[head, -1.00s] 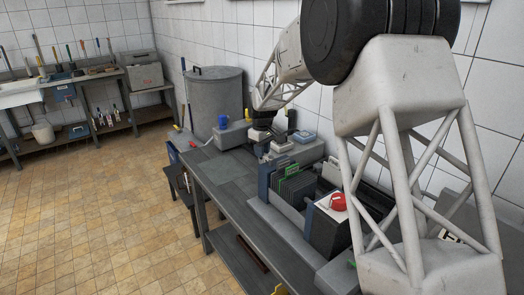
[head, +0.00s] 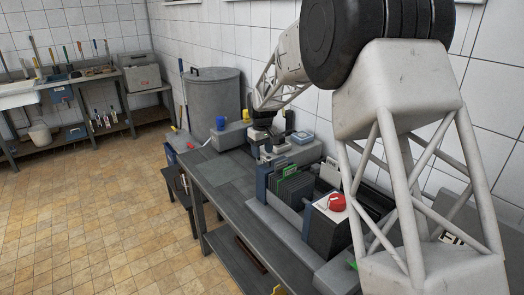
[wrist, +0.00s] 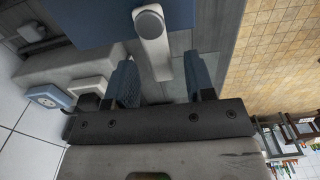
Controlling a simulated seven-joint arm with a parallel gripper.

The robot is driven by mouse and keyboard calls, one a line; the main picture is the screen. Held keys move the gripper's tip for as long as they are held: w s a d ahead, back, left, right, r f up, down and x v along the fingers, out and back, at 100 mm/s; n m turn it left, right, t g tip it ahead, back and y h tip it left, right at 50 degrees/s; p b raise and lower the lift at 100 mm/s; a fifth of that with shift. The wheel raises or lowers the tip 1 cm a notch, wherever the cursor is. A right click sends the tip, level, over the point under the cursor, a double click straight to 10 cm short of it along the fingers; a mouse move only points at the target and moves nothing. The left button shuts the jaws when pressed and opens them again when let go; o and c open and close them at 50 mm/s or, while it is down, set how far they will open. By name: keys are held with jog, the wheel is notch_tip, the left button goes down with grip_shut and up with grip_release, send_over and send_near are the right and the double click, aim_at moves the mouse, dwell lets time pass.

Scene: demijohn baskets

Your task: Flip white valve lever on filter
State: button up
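The white valve lever (wrist: 154,48) shows in the wrist view, with its round end against a blue body (wrist: 75,32) at the top. Its arm reaches down between the two blue fingers of my gripper (wrist: 161,84). The fingers are apart, one on each side of the lever, with space showing beside it. In the head view my gripper (head: 262,146) is low over the far end of the bench, beyond the filter's row of dark plates (head: 292,188). The lever cannot be made out there.
A blue cup (head: 220,123) is left of my gripper. A blue-and-white box (wrist: 48,97) lies left in the wrist view. A large grey drum (head: 212,100) stands behind, beside the tiled wall.

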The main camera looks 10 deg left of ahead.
aim_at(263, 153)
jog(key=shift+r, duration=0.1)
jog(key=shift+r, duration=3.8)
jog(key=shift+s+d+r, duration=0.15)
jog(key=shift+d, duration=0.05)
jog(key=s+d+r+m, duration=0.1)
jog(key=s+d+r, duration=0.2)
jog(key=s+d, duration=0.45)
jog(key=s+d+r+m+t, duration=0.15)
jog(key=s+d+r, duration=0.25)
jog(key=s+d, duration=0.4)
jog(key=s+d+r+m, duration=0.25)
jog(key=s+d, duration=0.35)
jog(key=s, duration=0.4)
jog(key=s+d+f+m, duration=0.1)
jog(key=s+d+f, duration=0.1)
jog(key=s, duration=0.7)
jog(key=s+d+f+m, duration=0.1)
jog(key=s+d, duration=0.4)
jog(key=s, duration=0.5)
jog(key=s+d+f+m+t, duration=0.1)
jog(key=s+d+f+m, duration=0.1)
jog(key=s, duration=0.8)
jog(key=shift+d+f, duration=0.8)
jog(key=shift+d, duration=0.3)
